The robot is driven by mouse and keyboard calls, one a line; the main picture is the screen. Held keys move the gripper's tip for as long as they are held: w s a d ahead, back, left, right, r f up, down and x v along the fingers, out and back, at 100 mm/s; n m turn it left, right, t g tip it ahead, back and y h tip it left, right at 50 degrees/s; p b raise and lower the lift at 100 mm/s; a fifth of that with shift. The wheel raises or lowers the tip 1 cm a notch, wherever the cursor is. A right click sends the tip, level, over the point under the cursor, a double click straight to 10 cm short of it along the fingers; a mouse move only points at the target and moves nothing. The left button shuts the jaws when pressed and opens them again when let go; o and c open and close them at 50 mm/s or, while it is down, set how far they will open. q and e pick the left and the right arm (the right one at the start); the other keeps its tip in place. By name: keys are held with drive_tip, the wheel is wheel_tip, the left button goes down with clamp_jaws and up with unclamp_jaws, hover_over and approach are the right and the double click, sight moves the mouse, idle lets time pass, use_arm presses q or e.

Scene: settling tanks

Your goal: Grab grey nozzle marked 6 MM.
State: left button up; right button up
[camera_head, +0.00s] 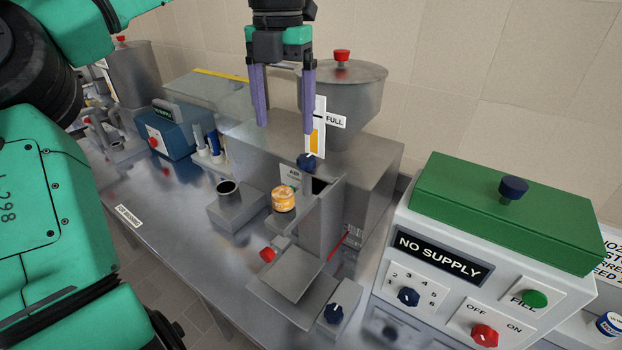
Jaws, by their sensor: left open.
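No marking reading 6 MM is legible in the head view, so I cannot tell which piece is the grey nozzle. Small upright pieces, one pale (199,140) and one blue (213,143), stand beside the blue box, too small to read. My left gripper (285,128) points down with its two purple fingers apart and nothing between them. It is above the grey machine (365,165), in front of the hopper. My right gripper is not in view.
A hopper (345,95) with a red knob stands behind the fingers, beside a FULL gauge (334,120). An orange-yellow cap (284,198) sits on the machine's front. A green-lidded NO SUPPLY box (445,250) stands at right. The bench (165,215) has clear room at left.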

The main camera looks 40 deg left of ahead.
use_arm(q)
wheel_tip(320, 180, down, 2)
drive_tip(key=f, duration=0.1)
drive_tip(key=p, duration=0.2)
hover_over(283, 192)
drive_tip(key=s, duration=0.1)
wheel_tip(283, 192, down, 4)
drive_tip(key=shift+f, duration=0.25)
drive_tip(key=f+p, duration=0.1)
drive_tip(key=f, duration=0.2)
drive_tip(key=w+f+p, duration=0.1)
drive_tip(key=f, duration=0.1)
drive_tip(key=shift+w+f+p, duration=0.2)
drive_tip(key=shift+f+p, duration=0.15)
drive_tip(key=shift+f, duration=0.05)
drive_tip(key=shift+s+f, duration=0.15)
drive_tip(key=shift+f, duration=0.2)
drive_tip(key=shift+s, duration=0.2)
drive_tip(key=shift+w, duration=0.15)
clamp_jaws()
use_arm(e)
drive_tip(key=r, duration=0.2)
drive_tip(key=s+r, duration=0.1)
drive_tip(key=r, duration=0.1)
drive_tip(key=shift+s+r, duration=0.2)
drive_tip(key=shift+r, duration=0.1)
